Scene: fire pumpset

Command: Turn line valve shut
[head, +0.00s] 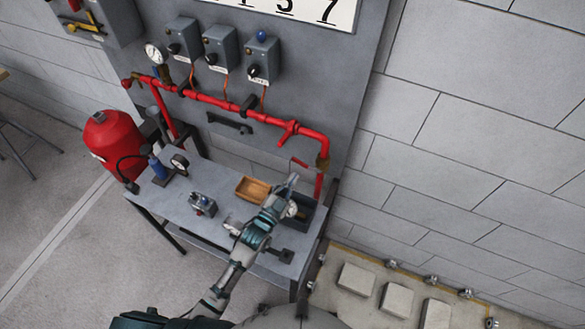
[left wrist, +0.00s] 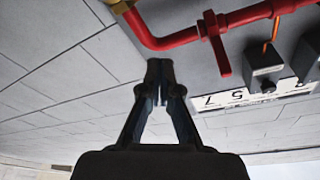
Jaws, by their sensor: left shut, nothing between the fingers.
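A red lever handle (head: 289,132) sits on the red pipe (head: 225,104) that runs across the grey panel. It lies across the pipe. The lever also shows in the left wrist view (left wrist: 217,45), right of and above my fingers. My left gripper (head: 293,179) is in front of the panel, below and apart from this lever, above the bench's right end. Its fingers are together and empty in the left wrist view (left wrist: 159,70). A thin red bar (head: 299,163) shows just above the fingertips; whether they touch cannot be told. My right gripper is not in view.
The bench (head: 175,205) holds a wooden tray (head: 252,190), a dark bin (head: 304,204) and small devices. A red tank (head: 112,140) stands left. Switch boxes (head: 220,48) and a gauge (head: 155,53) are above the pipe.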

